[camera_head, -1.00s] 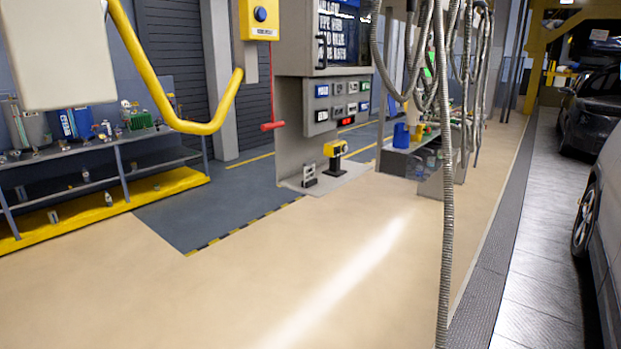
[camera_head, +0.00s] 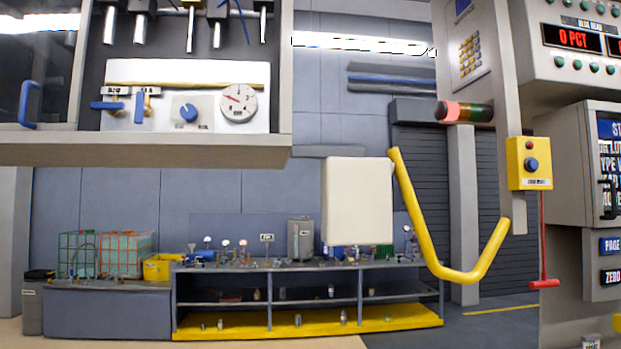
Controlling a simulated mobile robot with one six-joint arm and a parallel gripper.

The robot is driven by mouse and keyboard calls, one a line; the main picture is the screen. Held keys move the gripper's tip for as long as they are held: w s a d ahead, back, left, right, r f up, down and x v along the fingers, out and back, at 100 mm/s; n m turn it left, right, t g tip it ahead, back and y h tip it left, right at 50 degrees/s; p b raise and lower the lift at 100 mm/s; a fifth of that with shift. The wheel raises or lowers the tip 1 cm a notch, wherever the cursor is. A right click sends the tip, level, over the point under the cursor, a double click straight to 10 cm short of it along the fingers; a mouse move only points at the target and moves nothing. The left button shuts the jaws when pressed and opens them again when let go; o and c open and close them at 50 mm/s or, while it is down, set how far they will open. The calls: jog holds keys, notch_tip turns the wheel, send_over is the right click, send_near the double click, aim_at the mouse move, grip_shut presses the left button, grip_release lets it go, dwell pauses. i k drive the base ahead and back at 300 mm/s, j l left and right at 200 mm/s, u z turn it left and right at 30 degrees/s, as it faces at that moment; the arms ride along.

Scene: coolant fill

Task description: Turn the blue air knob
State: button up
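A small blue knob (camera_head: 188,113) sits on a light square plate on a pale panel (camera_head: 172,72) at the upper left of the head view. A round white gauge (camera_head: 238,103) is just right of the knob. Two blue valve handles, one crosswise (camera_head: 109,105) and one upright (camera_head: 139,113), are to its left. The lettering under the knob is too small to read. Nothing covers the knob. My gripper is not in view.
Several tools hang above the panel, in a grey cabinet (camera_head: 200,152). A white box (camera_head: 357,200) and a bent yellow tube (camera_head: 425,235) hang to its right. A yellow box with a blue button (camera_head: 530,164) is further right. A low shelf bench (camera_head: 270,268) stands behind.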

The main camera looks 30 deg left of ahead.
aim_at(188, 111)
jog(key=u, duration=1.15)
